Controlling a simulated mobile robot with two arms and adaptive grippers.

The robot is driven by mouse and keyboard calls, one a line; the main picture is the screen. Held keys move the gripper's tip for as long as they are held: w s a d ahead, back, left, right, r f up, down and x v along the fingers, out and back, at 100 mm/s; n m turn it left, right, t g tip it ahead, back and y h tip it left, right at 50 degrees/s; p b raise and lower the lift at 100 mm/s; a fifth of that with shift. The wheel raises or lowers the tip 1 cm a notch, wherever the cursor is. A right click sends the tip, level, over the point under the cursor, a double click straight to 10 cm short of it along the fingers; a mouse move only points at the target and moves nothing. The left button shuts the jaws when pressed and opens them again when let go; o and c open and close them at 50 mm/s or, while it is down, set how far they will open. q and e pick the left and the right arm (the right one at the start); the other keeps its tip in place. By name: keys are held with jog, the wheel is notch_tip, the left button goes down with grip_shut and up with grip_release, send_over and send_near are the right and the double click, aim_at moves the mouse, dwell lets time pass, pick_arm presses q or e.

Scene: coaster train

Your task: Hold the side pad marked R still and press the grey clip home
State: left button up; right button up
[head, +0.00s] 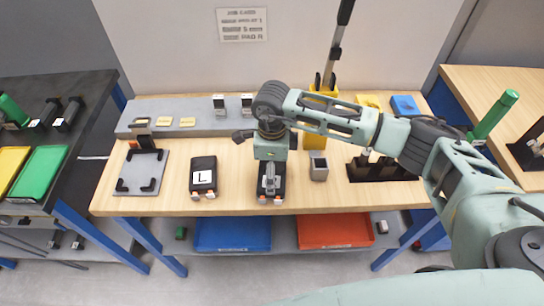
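My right arm reaches in from the right. Its gripper (269,184) points down over a dark side pad (276,194) near the table's front edge. The gripper covers most of that pad, so its marking is hidden. I cannot tell whether the fingers touch it or are open or shut. A second dark pad, marked L (203,175), lies to the left, with orange bits at its front edge. A grey block with a dark top (319,169) stands right of the covered pad. I cannot make out which part is the grey clip. My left gripper is not in view.
A grey plate with black corner pieces (143,172) lies at left. A grey ledge (190,123) at the back carries small blocks and yellow tags. Blue (233,233) and red (335,231) bins sit below.

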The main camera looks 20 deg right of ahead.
jog(key=shift+f, duration=0.9)
jog(key=shift+c, duration=0.3)
